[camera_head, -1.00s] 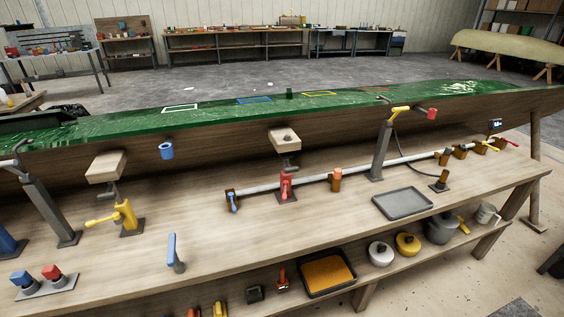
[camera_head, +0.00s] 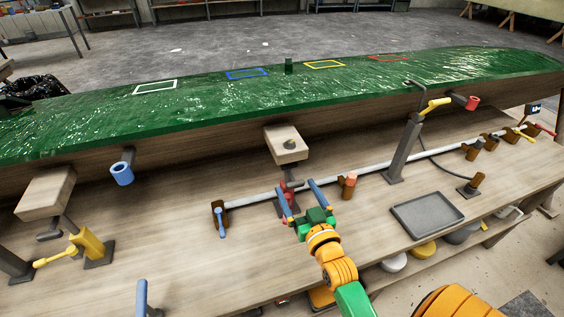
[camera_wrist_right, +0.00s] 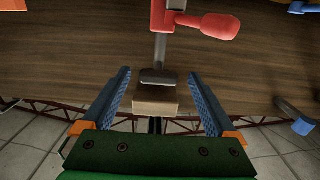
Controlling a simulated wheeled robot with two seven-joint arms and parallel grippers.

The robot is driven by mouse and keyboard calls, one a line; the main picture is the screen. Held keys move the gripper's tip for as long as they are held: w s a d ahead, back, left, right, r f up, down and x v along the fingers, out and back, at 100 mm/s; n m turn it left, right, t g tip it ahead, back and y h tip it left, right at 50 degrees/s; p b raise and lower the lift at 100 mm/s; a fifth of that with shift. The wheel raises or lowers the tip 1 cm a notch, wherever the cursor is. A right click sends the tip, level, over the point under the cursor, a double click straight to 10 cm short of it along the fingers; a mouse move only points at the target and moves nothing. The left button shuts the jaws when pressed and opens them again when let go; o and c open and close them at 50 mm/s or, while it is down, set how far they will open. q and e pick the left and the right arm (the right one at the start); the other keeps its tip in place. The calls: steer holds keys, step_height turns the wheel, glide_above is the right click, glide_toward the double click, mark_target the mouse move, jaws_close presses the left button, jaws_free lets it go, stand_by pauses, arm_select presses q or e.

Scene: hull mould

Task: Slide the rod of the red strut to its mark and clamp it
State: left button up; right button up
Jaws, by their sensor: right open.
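The red strut (camera_head: 287,186) stands on the bench under the hull, partly hidden behind my right gripper. A wooden pad (camera_head: 284,144) tops its grey rod, close to the hull side. My right gripper (camera_head: 298,186) is open and empty in front of the strut. In the right wrist view, the strut's red lever (camera_wrist_right: 207,24) and collar show at the top. The grey rod (camera_wrist_right: 159,49) ends in a grey plate against the wooden pad, which appears between the open blue fingers (camera_wrist_right: 160,72). I cannot make out a mark on the rod. My left gripper is out of view.
A long grey pipe (camera_head: 400,160) runs along the bench behind my gripper. A yellow strut (camera_head: 91,247) stands at the left, a grey post (camera_head: 405,150) at the right. A grey tray (camera_head: 427,214) lies right of my arm. The bench left of the gripper is mostly clear.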

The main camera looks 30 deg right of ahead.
mark_target(289, 169)
steer(key=shift+w+r, duration=0.3)
steer(key=shift+r, duration=0.1)
steer(key=shift+w+d+r+t, duration=0.15)
steer(key=shift+w+d, duration=0.1)
steer(key=shift+w, duration=0.3)
steer(key=shift+w+d+r+t, duration=0.1)
steer(key=shift+w+d+t, duration=0.1)
steer(key=shift+w, duration=0.35)
steer(key=shift+w+d+f, duration=0.15)
steer(key=shift+w+f, duration=0.05)
steer(key=shift+w, duration=0.4)
steer(key=shift+w+d+f, duration=0.15)
steer(key=shift+w, duration=0.65)
steer(key=shift+s, duration=0.2)
steer(key=shift+c, duration=0.2)
steer(key=shift+r, duration=0.1)
steer(key=c, duration=0.4)
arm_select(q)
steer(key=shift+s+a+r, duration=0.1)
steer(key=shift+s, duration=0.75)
arm_select(e)
jaws_close()
